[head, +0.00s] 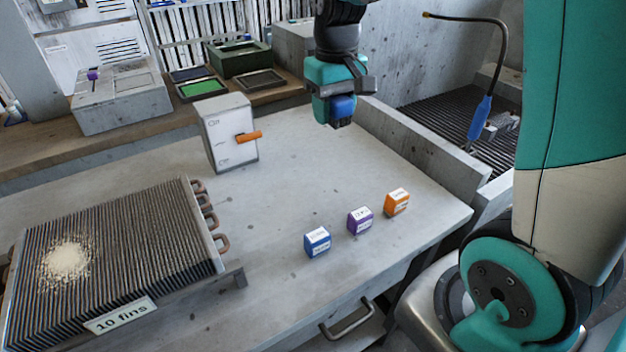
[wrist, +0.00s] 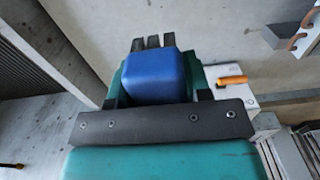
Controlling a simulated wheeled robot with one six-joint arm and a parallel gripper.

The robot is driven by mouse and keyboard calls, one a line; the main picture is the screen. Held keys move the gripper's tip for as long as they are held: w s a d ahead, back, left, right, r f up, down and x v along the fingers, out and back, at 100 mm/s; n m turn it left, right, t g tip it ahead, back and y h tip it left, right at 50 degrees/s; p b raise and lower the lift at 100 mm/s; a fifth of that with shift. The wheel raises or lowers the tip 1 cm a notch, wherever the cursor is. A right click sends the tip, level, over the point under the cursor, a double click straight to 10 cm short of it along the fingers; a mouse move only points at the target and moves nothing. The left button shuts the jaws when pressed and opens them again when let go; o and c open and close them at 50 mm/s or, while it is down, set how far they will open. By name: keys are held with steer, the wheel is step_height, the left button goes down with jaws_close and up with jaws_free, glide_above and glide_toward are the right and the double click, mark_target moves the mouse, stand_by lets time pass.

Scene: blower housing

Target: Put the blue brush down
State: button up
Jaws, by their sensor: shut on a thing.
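My gripper (head: 338,108) is shut on the blue brush (head: 343,107), high above the back right part of the grey table (head: 290,170). In the wrist view the brush's blue block (wrist: 157,76) sits between the fingers, with dark bristle tufts (wrist: 153,41) at its far end. In the head view the dark bristles point down, clear of the table top. A small blue labelled block (head: 317,242) stands on the table near its front edge, apart from the gripper. A purple labelled block (head: 360,220) and an orange one (head: 397,202) stand in a row with it.
A finned block (head: 120,265) marked "10 fins" lies at the left with pale powder on it. A white box (head: 230,133) with an orange lever (head: 248,137) stands at the back. A low wall (head: 425,145) edges the table's right side. The table's middle is clear.

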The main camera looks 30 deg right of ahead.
mark_target(327, 196)
steer(key=shift+w+f, duration=0.25)
steer(key=shift+f, duration=0.05)
step_height(327, 196, down, 19)
steer(key=shift+f+p, duration=0.15)
steer(key=shift+p, duration=0.25)
steer(key=shift+f, duration=0.1)
steer(key=shift+f, duration=0.15)
steer(key=o, duration=1)
steer(key=shift+a, duration=0.1)
steer(key=shift+c, duration=0.2)
steer(key=shift+r, duration=0.2)
